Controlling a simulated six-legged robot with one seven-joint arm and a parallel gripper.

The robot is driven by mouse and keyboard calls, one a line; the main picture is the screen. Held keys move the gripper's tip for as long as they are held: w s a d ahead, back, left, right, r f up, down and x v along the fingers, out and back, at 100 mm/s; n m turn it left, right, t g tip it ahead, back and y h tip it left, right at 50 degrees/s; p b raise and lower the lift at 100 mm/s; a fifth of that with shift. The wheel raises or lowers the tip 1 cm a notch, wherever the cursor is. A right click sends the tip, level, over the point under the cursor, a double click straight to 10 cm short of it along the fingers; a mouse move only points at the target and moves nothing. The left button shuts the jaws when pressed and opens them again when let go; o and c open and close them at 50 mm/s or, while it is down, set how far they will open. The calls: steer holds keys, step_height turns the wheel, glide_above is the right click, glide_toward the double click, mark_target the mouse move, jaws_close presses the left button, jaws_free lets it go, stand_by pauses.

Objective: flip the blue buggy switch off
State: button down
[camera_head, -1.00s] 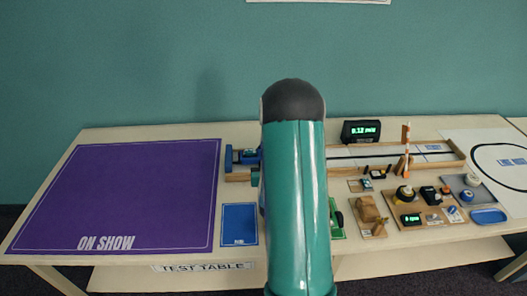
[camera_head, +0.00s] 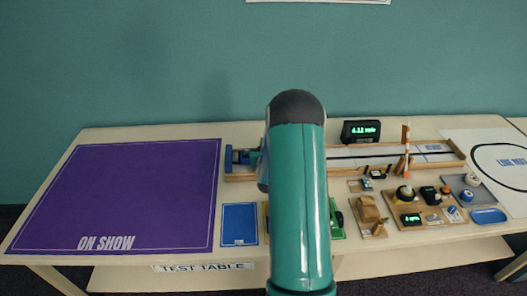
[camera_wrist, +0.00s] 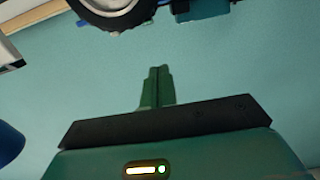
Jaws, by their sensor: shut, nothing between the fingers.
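A small blue object (camera_head: 238,156), perhaps the blue buggy, is at the left end of the long wooden track; my arm partly covers that area. In the wrist view a black tyre with a pale hub (camera_wrist: 116,12) is at the top edge, with blue parts (camera_wrist: 200,7) to its right. I cannot tell its switch or the switch's position. My gripper (camera_wrist: 157,70) is shut and empty, its green fingertips together, below and apart from the wheel in the picture. In the head view my arm hides most of the gripper.
The track (camera_head: 345,165) runs right, past a dark lit display (camera_head: 361,131) and an orange-striped post (camera_head: 405,150). A purple ON SHOW mat (camera_head: 120,195) lies left, a blue pad (camera_head: 239,226) in front. Several small gadgets crowd the right. A teal wall stands behind.

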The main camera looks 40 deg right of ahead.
step_height(320, 180, down, 4)
steer(key=shift+w+d, duration=0.1)
steer(key=shift+w, duration=0.05)
stand_by(0.4)
steer(key=shift+w+f+g+y, duration=0.15)
steer(key=shift+g+y, duration=0.15)
steer(key=shift+g, duration=0.1)
steer(key=shift+f, duration=0.1)
steer(key=shift+d, duration=0.1)
steer(key=shift+w+r, duration=0.15)
steer(key=shift+r, duration=0.3)
steer(key=r, duration=0.3)
steer(key=shift+w+d, duration=0.15)
steer(key=shift+d, duration=0.05)
steer(key=s+a+r, duration=0.4)
steer(key=s+a, duration=0.1)
steer(key=s, duration=0.2)
steer(key=shift+a, duration=0.35)
